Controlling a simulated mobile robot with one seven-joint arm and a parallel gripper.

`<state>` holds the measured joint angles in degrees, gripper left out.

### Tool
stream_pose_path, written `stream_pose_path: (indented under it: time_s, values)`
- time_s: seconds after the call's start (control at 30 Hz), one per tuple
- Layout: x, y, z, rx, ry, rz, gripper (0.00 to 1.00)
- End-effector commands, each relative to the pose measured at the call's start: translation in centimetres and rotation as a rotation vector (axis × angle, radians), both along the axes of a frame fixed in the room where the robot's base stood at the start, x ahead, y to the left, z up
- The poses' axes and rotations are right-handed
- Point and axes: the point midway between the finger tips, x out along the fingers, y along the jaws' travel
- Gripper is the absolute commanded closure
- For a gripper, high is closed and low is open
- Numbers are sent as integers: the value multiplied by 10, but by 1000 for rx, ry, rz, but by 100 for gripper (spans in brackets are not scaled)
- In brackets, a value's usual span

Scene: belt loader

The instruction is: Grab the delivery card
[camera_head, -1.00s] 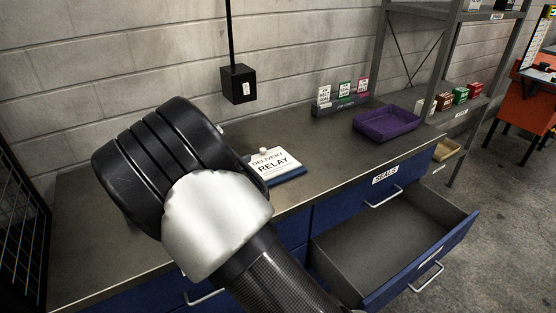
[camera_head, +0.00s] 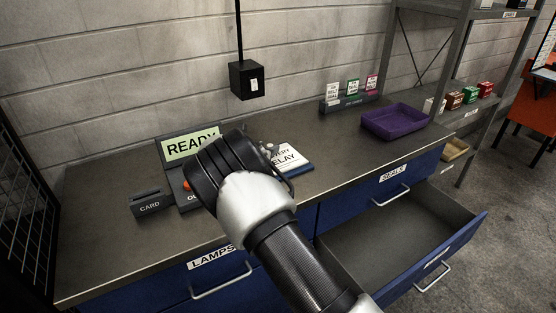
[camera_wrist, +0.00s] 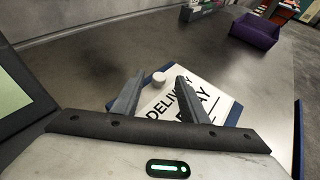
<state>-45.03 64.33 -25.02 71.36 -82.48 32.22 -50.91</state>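The white card (camera_head: 288,156) printed "DELIVERY RELAY" lies on a blue base on the bench, right of my wrist in the head view. In the wrist view the card (camera_wrist: 172,105) lies tilted beneath my fingers, with a small white round knob (camera_wrist: 159,78) at its far end. My gripper (camera_wrist: 159,84) is open. Its two fingers frame the knob and part of the card, with nothing held; I cannot tell whether they touch it. In the head view my wrist hides the fingers and the card's left part.
A device with a green "READY" screen (camera_head: 190,145) and a "CARD" slot unit (camera_head: 152,203) stand left of my wrist. A purple tray (camera_head: 395,122) and a rack of small cards (camera_head: 348,103) are farther right.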

Motion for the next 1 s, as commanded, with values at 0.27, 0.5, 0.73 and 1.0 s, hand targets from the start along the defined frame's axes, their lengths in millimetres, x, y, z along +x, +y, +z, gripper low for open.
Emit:
stream_pose_path:
  time_s: [0.27,0.5,0.73,1.0]
  values:
    - [15,-4,-6,1,0,1,60]
    - [15,-4,-6,2,-1,0,81]
    - [15,-4,-5,2,-2,0,100]
    - [15,-4,8,4,-5,0,100]
